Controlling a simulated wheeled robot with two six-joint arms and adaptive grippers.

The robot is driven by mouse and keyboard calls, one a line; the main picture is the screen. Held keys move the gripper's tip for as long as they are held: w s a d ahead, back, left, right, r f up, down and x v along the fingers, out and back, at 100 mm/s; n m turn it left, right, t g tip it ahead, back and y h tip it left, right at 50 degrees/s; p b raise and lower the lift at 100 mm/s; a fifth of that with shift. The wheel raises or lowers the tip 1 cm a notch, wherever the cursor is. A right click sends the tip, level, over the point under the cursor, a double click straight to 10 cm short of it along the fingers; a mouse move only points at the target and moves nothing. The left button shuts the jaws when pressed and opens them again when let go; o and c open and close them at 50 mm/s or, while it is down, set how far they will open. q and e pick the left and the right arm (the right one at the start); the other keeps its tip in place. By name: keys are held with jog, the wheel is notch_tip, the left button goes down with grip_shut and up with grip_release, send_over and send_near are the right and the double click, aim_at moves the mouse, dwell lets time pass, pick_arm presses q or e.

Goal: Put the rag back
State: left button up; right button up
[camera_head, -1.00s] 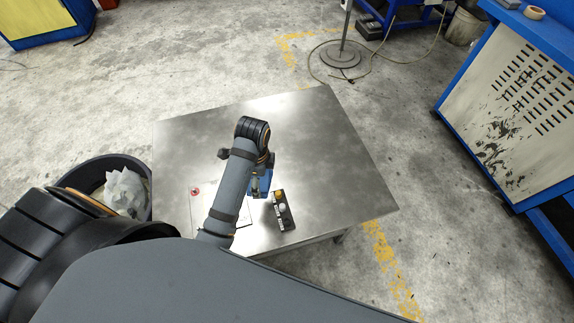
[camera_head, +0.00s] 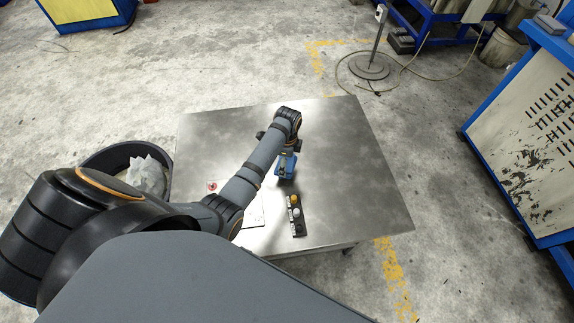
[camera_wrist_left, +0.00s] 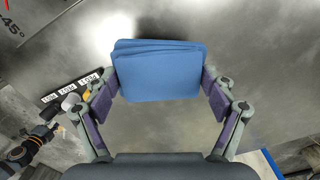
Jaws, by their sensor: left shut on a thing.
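The blue folded rag (camera_wrist_left: 158,72) is between the fingers of my left gripper (camera_wrist_left: 160,98) in the left wrist view, with a finger pad at each side. In the head view, the blue rag (camera_head: 287,168) shows below the end of my left arm, over the middle of the metal table (camera_head: 350,165). My left gripper (camera_head: 286,157) is shut on it. I cannot tell whether the rag touches the tabletop. My right gripper is not in view.
A white sheet (camera_head: 253,212) lies partly under my arm. A dark bin (camera_head: 106,157) holding crumpled white material stands left of the table. The table's right side is clear.

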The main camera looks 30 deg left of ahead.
pick_arm(q)
jog(key=shift+w+a+f, duration=0.2)
jog(key=shift+w+f, duration=0.35)
jog(key=shift+f, duration=0.2)
jog(key=shift+w+f+b, duration=0.15)
jog(key=shift+f+b, duration=0.15)
jog(key=shift+f, duration=1.35)
jog(key=shift+f, duration=0.1)
jog(key=o, duration=1.1)
notch_tip(320, 180, up, 12)
jog(key=shift+d+r+p, duration=0.15)
jog(key=shift+p, duration=0.15)
